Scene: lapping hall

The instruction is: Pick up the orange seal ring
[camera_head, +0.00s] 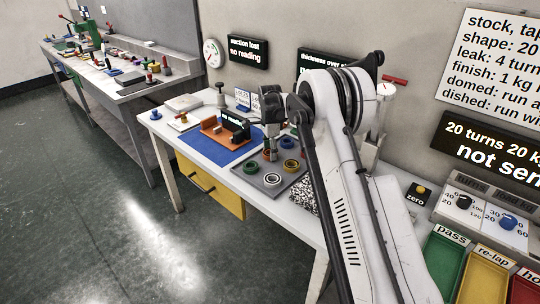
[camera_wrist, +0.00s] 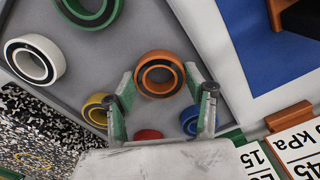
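The orange seal ring (camera_head: 273,155) is mostly hidden by my gripper (camera_head: 270,150) in the head view. In the wrist view the orange ring (camera_wrist: 160,55) lies flat on a grey tray (camera_wrist: 100,70), its dark inner band and open centre showing. My gripper (camera_wrist: 163,92) is open, with one green-padded finger at the lower left of the ring and one at the lower right. Nothing is held. I cannot tell how far the fingertips are above the tray.
Green (camera_wrist: 90,18), white (camera_wrist: 30,72), yellow (camera_wrist: 96,118), blue (camera_wrist: 187,118) and red (camera_wrist: 148,134) pieces surround the orange ring. A blue mat (camera_head: 234,151) lies left of the tray. A speckled block (camera_head: 303,195) stands to its right.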

